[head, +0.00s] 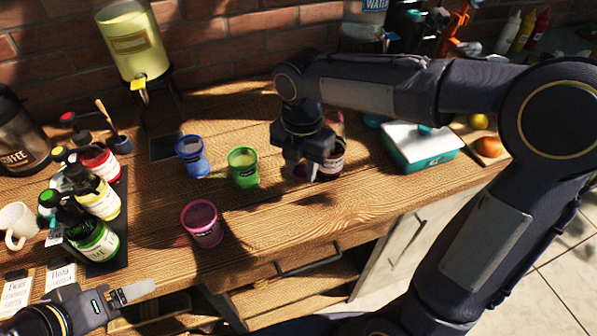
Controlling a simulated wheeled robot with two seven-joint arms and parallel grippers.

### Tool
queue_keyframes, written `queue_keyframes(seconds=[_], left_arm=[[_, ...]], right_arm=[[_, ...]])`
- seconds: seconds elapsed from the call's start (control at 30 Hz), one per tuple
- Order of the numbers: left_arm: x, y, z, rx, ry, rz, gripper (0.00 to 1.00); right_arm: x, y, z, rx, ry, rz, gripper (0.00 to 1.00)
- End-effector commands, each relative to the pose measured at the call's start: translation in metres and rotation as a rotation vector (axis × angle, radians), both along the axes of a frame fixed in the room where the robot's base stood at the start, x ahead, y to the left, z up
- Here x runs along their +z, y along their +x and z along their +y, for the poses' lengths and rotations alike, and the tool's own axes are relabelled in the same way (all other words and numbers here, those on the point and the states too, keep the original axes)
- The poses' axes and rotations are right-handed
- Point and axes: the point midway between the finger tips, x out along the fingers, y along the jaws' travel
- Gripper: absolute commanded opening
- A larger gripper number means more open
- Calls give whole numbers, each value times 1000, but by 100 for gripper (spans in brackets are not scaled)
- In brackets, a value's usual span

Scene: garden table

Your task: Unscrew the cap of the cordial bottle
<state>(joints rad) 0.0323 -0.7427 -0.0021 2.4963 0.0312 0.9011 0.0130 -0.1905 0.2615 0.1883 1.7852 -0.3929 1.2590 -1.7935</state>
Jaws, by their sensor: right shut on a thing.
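A dark red bottle with a pale label (334,158), apparently the cordial bottle, stands on the wooden table right of the cups. My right gripper (308,172) points down at it and is shut on it. The gripper and wrist hide the bottle's left side and top, so I cannot see its cap. My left gripper (135,292) is low at the left, in front of the table's edge and far from the bottle. I see it side-on and cannot tell its jaw opening.
Blue (193,157), green (243,168) and pink (202,223) cups stand left of the bottle. A teal box with a white lid (420,147) is at right. Syrup bottles (95,236), a mug (18,225) and a yellow dispenser (134,42) stand at left. The front middle is clear.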

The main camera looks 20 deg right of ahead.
Motion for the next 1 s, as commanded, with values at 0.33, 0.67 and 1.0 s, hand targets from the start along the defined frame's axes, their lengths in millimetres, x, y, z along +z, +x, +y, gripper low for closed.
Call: queue_keyframes(seconds=[0.33,0.67,1.0], left_arm=[[2,0,0,0,0,0,83],[2,0,0,0,0,0,83],[-1,0,0,0,0,0,83]], right_arm=[[-35,29,-3,0,0,0,3],[-71,34,-4,1,0,-1,3],[-75,33,-4,1,0,-1,3]])
